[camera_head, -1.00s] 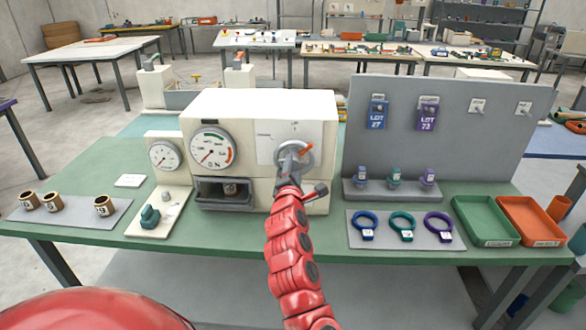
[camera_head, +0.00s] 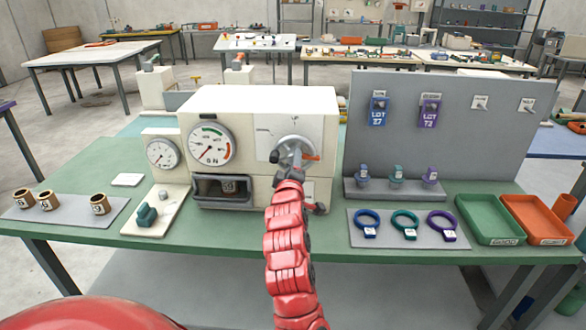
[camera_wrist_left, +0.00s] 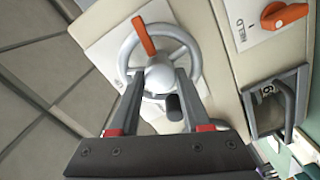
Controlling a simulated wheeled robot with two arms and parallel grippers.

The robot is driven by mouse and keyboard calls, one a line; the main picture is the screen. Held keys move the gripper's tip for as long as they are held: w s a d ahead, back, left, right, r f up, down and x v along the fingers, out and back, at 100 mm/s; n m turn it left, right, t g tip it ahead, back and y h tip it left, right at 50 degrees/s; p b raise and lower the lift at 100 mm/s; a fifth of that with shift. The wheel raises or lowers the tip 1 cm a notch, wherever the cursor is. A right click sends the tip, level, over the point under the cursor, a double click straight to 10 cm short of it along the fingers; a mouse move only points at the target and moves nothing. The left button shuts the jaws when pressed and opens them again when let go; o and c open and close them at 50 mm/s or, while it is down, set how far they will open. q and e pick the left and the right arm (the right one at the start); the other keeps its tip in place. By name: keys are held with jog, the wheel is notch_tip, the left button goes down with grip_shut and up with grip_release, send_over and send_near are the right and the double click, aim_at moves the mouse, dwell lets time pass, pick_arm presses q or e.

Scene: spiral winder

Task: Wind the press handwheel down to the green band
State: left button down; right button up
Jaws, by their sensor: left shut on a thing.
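The press (camera_head: 262,105) is a cream box on the green bench. Its grey handwheel (camera_wrist_left: 197,55) has spokes, a silver hub and an orange grip (camera_wrist_left: 144,36). My left gripper (camera_head: 297,158) is at the wheel and shut on its middle, with fingers either side of the hub in the left wrist view. The arm covers part of the wheel in the head view. The large dial (camera_head: 210,146) has a green band along its top and a red one at right. My right gripper is not in view.
A smaller dial (camera_head: 162,153) and a green-knobbed plate (camera_head: 146,216) stand left. A grey panel (camera_head: 460,150) rises right, with coloured rings in front. Green (camera_head: 489,219) and orange (camera_head: 537,219) trays lie far right.

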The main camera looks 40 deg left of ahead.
pick_arm(q)
jog(key=m+b, duration=0.4)
jog(key=m, duration=1.2)
jog(key=shift+f+b, duration=0.1)
jog(key=shift+b, duration=0.3)
jog(key=shift+m, duration=0.3)
jog(key=shift+c, duration=1.8)
grip_release()
